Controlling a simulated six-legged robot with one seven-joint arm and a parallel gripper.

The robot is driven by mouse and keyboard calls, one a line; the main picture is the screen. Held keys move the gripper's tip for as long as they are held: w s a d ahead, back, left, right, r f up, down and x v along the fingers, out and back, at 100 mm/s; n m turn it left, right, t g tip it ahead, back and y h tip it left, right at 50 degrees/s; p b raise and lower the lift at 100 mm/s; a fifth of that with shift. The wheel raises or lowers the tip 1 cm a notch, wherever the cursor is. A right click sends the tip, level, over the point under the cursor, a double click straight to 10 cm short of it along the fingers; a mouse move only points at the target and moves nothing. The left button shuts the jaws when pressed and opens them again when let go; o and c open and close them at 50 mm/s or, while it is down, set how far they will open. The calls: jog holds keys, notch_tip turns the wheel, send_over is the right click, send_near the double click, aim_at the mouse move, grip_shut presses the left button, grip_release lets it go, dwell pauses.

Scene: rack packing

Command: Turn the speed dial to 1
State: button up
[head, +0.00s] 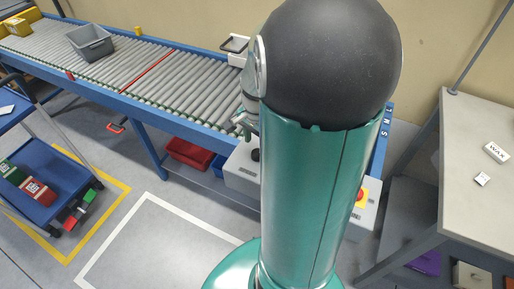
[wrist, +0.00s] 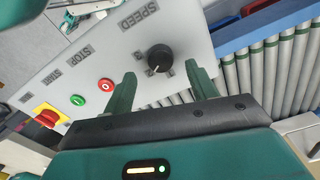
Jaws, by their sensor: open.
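The speed dial (wrist: 159,58) is a round black knob on a light grey control panel (wrist: 125,45), beside a label reading SPEED. In the head view my gripper (head: 243,120) shows left of my arm, above the grey panel box (head: 240,172); my arm hides part of the panel.
The panel also carries a red button (wrist: 105,84), a green button (wrist: 77,100) and a red emergency knob (wrist: 47,118) on yellow. The roller conveyor (head: 130,65) runs behind, bearing a grey bin (head: 90,42). A blue cart (head: 45,190) stands left, a table (head: 470,140) right.

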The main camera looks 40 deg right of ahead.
aim_at(257, 153)
notch_tip(257, 153, down, 4)
jog(key=shift+f, duration=0.1)
jog(key=c, duration=1)
